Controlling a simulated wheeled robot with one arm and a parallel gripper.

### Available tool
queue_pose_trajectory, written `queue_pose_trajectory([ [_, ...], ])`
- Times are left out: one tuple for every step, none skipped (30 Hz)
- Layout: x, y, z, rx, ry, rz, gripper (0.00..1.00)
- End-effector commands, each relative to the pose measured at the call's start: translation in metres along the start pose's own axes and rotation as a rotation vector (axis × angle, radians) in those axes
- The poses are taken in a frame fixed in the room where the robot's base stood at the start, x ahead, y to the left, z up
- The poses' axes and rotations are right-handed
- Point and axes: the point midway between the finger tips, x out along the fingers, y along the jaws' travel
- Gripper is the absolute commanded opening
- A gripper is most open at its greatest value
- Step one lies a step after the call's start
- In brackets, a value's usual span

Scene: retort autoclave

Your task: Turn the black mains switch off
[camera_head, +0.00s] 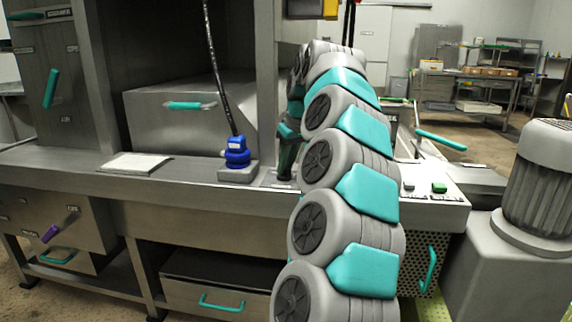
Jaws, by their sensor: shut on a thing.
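My gripper (285,176) points down at the steel ledge in the middle, partly behind my own arm. It is shut on a small dark thing at the ledge, apparently the black mains switch. The switch itself cannot be made out apart from the dark fingers, so its position does not show. A pale label plate lies beside the fingertips. My arm fills the middle of the view and covers the ledge to the right of the gripper.
A blue connector (237,152) with a black cable stands just left of my gripper. A white pad (135,163) lies farther left. A grey motor (545,180) stands far right.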

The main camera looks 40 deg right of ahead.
Motion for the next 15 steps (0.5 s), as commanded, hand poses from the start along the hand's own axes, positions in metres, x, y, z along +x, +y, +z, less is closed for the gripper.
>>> queue_pose_trajectory([
  [-0.0001,-0.0002,-0.0004,-0.001,0.001,0.000,0.20],
  [-0.0001,-0.0002,-0.0003,-0.001,0.001,0.000,0.23],
  [0.0000,-0.0002,-0.0003,-0.001,0.001,0.000,0.27],
  [0.0000,-0.0002,-0.0003,-0.001,0.001,0.000,0.31],
  [0.0000,-0.0002,-0.0003,-0.001,0.001,0.000,0.34],
  [-0.0001,-0.0002,-0.0002,0.000,0.001,0.000,0.39],
  [-0.0001,-0.0001,-0.0002,0.000,0.001,0.000,0.42],
  [-0.0001,-0.0001,-0.0002,0.000,0.001,0.000,0.45],
  [0.0000,-0.0001,-0.0001,0.000,0.000,0.000,0.47],
  [0.0000,-0.0001,-0.0001,0.000,0.000,0.000,0.47],
  [0.0000,-0.0001,-0.0001,0.000,0.000,0.000,0.47],
  [0.0000,-0.0001,-0.0001,0.000,0.000,0.000,0.47],
  [0.0000,-0.0001,-0.0001,0.000,0.000,0.000,0.47],
  [0.0000,-0.0001,-0.0001,0.000,0.000,0.000,0.47],
  [-0.0002,-0.0001,-0.0001,0.000,0.000,0.000,0.47],
])
